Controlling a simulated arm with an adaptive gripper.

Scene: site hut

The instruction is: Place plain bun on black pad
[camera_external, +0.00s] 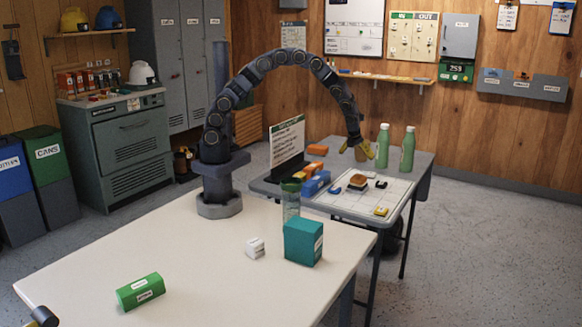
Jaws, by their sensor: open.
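My gripper (357,148) has yellow fingertips and is open at the end of my arched arm, above the far part of the grey side table. A tan object (361,154) shows at the fingertips; I cannot tell whether it is between them or behind them. A brown, rounded bun-like item (358,180) sits on the white gridded sheet, below and apart from my gripper. It is too small to tell whether it is the plain bun. A small black item (381,184) lies to its right; I cannot tell whether this is the black pad.
Two green bottles (407,149) stand right of my gripper. The white gridded sheet (395,197) also holds a yellow block (381,211). Blue and orange items (315,183) and a sign (287,141) stand to the left. A teal box (303,242) is on the near white table.

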